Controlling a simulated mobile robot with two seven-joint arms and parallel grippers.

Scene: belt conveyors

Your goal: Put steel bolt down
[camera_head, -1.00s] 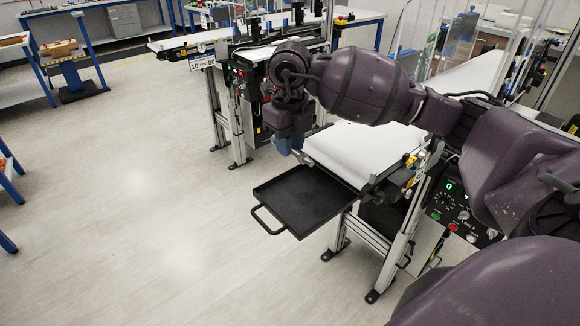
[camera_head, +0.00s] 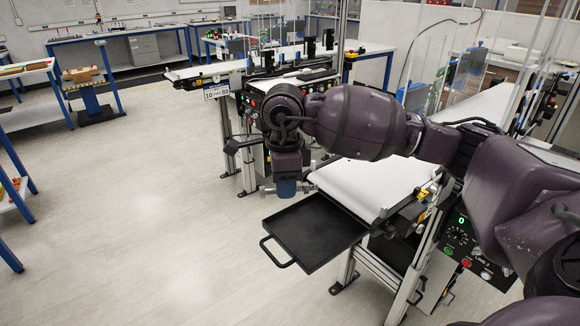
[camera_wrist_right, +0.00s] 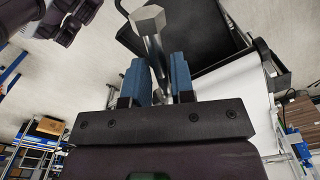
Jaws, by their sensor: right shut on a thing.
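My right gripper (camera_head: 286,188) hangs over the far-left side of the black tray in the head view, pointing down. In the right wrist view its blue fingers (camera_wrist_right: 158,82) are shut on the steel bolt (camera_wrist_right: 150,30). The bolt's hexagonal head points away from the palm, and its shank runs back between the fingers. In the head view I cannot clearly make out the bolt. The black tray (camera_head: 316,232) is empty and has a wire handle at its front left. It also shows behind the bolt in the right wrist view (camera_wrist_right: 211,30). My left gripper is not in view.
A white-belt conveyor (camera_head: 372,186) stands right behind the tray, with a control panel (camera_head: 470,245) on its side. Another conveyor (camera_head: 205,72) stands farther back. Blue-framed workbenches (camera_head: 120,36) line the back wall. The floor left of the tray is clear.

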